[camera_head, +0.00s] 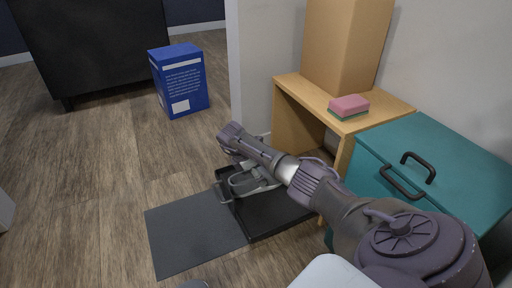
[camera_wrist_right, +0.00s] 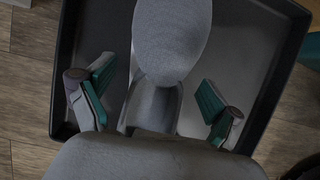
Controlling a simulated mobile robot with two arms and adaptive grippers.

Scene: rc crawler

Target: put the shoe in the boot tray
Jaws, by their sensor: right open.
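The black boot tray (camera_head: 272,222) lies on the floor beside the wooden stand. It also fills much of the right wrist view (camera_wrist_right: 257,60). The grey shoe (camera_wrist_right: 171,42) is inside the tray's outline in that view, with its narrower part between my fingers. My right gripper (camera_wrist_right: 157,96) is open, with one teal-padded finger on each side of the shoe and visible gaps. In the head view the right gripper (camera_head: 243,186) is low over the tray's far left part, and my arm mostly hides the shoe. My left gripper is not in view.
A dark flat mat (camera_head: 195,238) lies left of the tray. A wooden stand (camera_head: 290,92) with a pink and green sponge (camera_head: 348,106) and a teal cabinet (camera_head: 440,150) stand close on the right. A blue box (camera_head: 180,80) stands farther back.

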